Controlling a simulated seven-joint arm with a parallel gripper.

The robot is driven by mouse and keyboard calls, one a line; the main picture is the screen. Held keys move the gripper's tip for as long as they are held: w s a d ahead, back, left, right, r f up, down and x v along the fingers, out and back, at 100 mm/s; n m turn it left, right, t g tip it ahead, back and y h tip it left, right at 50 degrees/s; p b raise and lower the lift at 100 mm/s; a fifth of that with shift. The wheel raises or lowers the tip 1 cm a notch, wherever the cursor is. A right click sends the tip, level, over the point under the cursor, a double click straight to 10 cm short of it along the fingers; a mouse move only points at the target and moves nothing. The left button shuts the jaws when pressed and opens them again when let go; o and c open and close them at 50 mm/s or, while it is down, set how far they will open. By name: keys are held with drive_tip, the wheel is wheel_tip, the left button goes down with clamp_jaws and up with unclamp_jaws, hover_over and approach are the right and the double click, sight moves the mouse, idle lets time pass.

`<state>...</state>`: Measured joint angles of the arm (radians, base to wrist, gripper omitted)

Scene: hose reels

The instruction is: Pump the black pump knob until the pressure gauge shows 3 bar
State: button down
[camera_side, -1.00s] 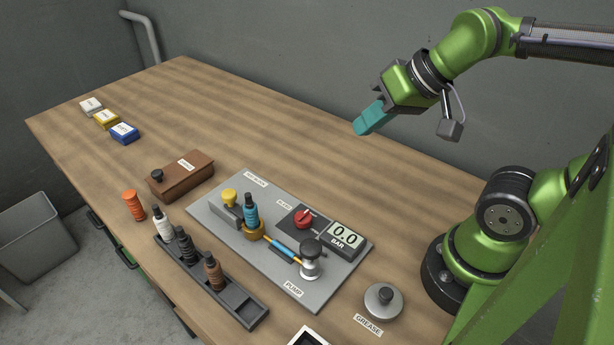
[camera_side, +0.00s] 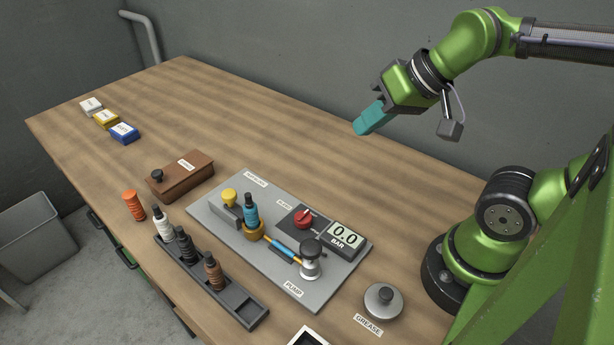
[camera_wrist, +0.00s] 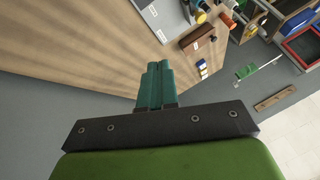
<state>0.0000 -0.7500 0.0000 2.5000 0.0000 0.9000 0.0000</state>
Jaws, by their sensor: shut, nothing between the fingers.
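The black pump knob (camera_side: 311,248) tops a silver pump at the front right of the grey plate (camera_side: 325,285), behind the PUMP label. The pressure gauge (camera_side: 344,236) beside it reads 0.0 BAR. My gripper (camera_side: 362,131) is high above the back of the table, well behind and above the pump. Its teal fingers (camera_wrist: 157,84) are together and empty in the wrist view. The pump and gauge cannot be made out in the wrist view.
A dark rack (camera_side: 240,305) with several bottles lies in front. A grey round GREASE pot (camera_side: 383,301) stands to the right. The table's back is clear.

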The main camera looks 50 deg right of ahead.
drive_tip(key=n+g+h, duration=0.6)
drive_tip(key=n+h, duration=0.5)
drive_tip(key=n, duration=0.3)
hover_over(308, 251)
drive_tip(key=shift+f, duration=2.4)
drive_tip(key=shift+f, duration=4.45)
